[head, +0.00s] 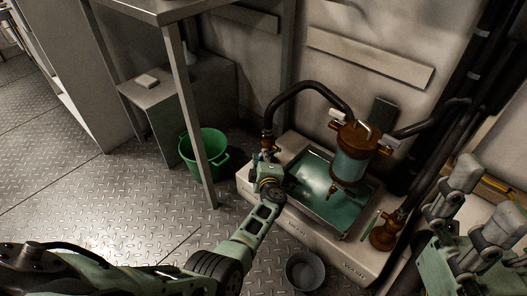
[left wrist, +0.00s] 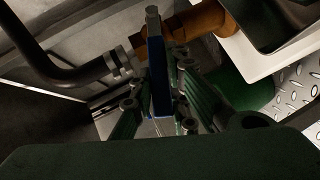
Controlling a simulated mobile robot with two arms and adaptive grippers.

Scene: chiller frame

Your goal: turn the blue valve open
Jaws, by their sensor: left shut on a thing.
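The blue valve's handle (left wrist: 160,78) is a flat blue lever, upright in the left wrist view beside a brown pipe fitting (left wrist: 200,22). My left gripper (left wrist: 158,100) is shut on this lever, one green finger on each side. In the head view my left gripper (head: 266,170) is at the left end of the chiller frame, below the black hose's brown fitting (head: 267,138). It hides most of the valve there. My right gripper (head: 468,190) is at the right edge, away from the valve; its grip is unclear.
A teal-lined tray (head: 330,222) sits in the pale frame, with a brown-capped filter cylinder (head: 352,160) above it. A black hose (head: 310,86) arches over the left side. A green bucket (head: 207,158), a table leg (head: 190,115) and a grey bucket (head: 305,271) stand nearby.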

